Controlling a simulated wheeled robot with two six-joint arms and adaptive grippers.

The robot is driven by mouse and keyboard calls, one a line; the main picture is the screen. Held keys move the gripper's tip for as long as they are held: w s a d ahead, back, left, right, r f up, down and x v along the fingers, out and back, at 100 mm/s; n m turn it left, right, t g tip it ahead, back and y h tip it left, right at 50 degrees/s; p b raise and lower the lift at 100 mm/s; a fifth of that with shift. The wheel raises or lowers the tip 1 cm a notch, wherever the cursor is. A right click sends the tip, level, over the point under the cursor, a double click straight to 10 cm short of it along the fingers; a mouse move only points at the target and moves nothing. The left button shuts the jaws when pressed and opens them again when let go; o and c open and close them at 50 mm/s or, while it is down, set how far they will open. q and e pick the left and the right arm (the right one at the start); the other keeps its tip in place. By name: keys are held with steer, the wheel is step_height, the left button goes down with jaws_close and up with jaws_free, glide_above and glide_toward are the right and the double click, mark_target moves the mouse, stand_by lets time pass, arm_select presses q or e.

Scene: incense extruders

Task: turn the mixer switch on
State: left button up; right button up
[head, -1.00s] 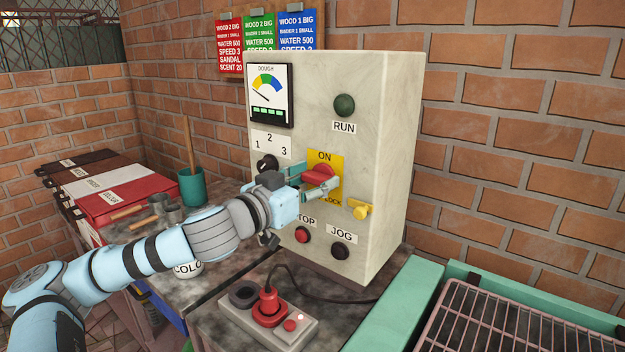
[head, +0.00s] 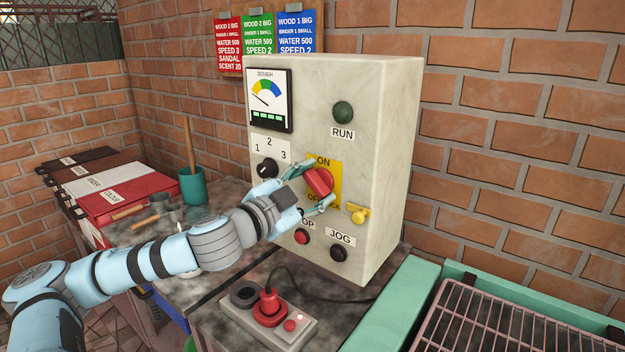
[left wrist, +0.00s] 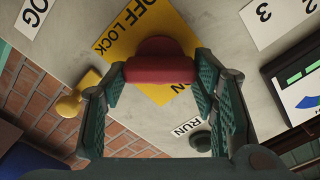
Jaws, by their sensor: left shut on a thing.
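The mixer switch is a red handle (head: 319,181) on a yellow plate (head: 334,172) marked ON at the top and OFF LOCK below. It sits on the front of a pale control box (head: 388,140). My left gripper (head: 314,187) is shut on the handle, one finger above it and one below. In the left wrist view the red handle (left wrist: 160,68) lies between the two green fingers, with both fingers at its ends. The handle stands steeply tilted in the head view. The lettering is partly hidden by the gripper. My right gripper is not in view.
A yellow knob (head: 358,214) sits just right of the switch. A black dial (head: 267,168), red stop button (head: 302,237), black JOG button (head: 338,253) and green RUN button (head: 343,111) are around it. A power strip (head: 268,325) with a red plug lies below.

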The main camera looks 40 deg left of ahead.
arm_select(q)
steer(key=m+p, duration=0.3)
steer(key=m, duration=0.2)
steer(key=shift+d+f+m+p, duration=0.1)
steer(key=shift+m+p, duration=0.95)
steer(key=shift+m, duration=1.15)
steer(key=o, duration=1.2)
steer(key=shift+c, duration=0.2)
